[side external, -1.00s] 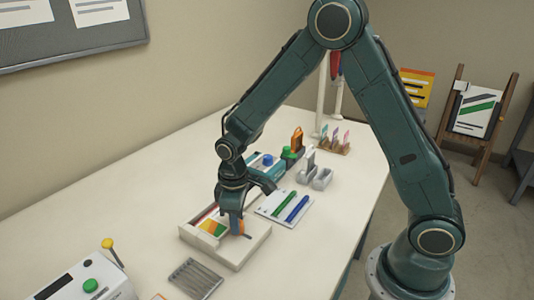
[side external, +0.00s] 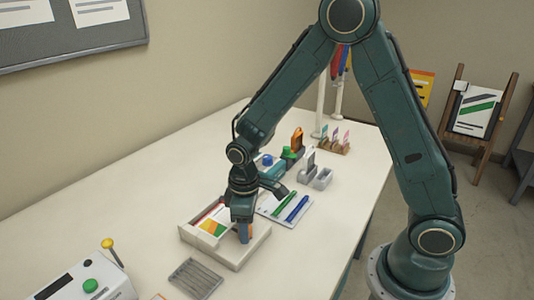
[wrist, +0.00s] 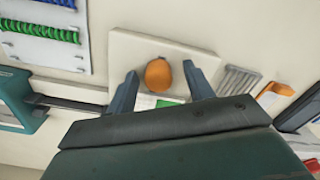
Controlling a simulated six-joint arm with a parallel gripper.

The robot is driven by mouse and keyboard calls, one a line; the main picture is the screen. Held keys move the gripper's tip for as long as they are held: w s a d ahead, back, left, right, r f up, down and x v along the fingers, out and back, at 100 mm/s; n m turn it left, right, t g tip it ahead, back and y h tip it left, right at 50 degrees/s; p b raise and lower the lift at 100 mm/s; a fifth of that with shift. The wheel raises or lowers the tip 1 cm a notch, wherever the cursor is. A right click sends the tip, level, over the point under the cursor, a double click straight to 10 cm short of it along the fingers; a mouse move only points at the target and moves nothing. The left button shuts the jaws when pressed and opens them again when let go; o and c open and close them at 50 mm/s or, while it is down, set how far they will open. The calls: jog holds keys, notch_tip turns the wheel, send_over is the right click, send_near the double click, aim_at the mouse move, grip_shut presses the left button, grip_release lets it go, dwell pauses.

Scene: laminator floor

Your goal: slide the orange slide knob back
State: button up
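The orange slide knob (wrist: 158,75) is a rounded piece on a cream base (wrist: 122,50) in the wrist view. My gripper (wrist: 160,82) has its two fingers apart, one on each side of the knob, with a narrow gap showing on both sides. In the side view my gripper (side external: 243,233) points down at the front part of the cream base (side external: 228,262).
A grey ribbed tray (side external: 195,279) is in front. A white board with green and blue pens (side external: 275,213) lies behind to the right. A white box with a green button (side external: 88,286) stands at the front left.

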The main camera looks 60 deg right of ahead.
jog(key=shift+w+r, duration=0.1)
jog(key=shift+w+r, duration=0.1)
jog(key=shift+r, duration=0.7)
notch_tip(320, 180, up, 12)
jog(key=shift+d, duration=0.15)
dwell(0.3)
jog(key=s+d+r+m+t, duration=0.2)
jog(key=s+r+t, duration=0.1)
jog(key=s, duration=0.6)
jog(key=s+d+r+m+t, duration=0.2)
jog(key=s+r, duration=0.4)
jog(key=s, duration=0.4)
jog(key=shift+d+m+t, duration=0.4)
jog(key=shift+d+m, duration=0.2)
jog(key=shift+m, duration=0.1)
